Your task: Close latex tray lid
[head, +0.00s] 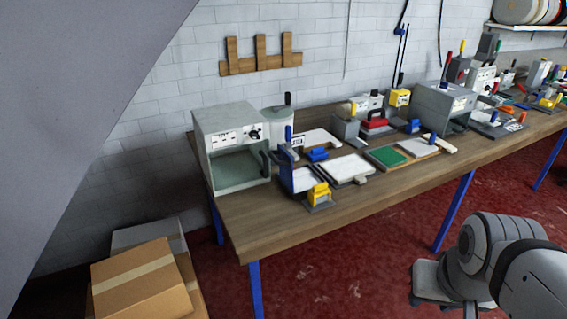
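No tray is marked as the latex tray, so I cannot tell for sure which one it is. A shallow tray with a white inside (346,168) lies open on the workbench (245,222), with a pale tab at its front right corner. To its left is a blue-edged holder with a pale panel (303,180), behind a yellow block. Further right, a flat tray with a green surface (387,156) lies beside a pale flat panel (416,147). I cannot tell whether any of these panels is a hinged lid. My gripper is out of view.
A grey box-shaped machine (231,150) stands at the bench's left end. Another grey machine (443,106) and several small tools stand further right. Cardboard boxes (140,284) are on the floor at left. Red floor (340,270) is open before the bench.

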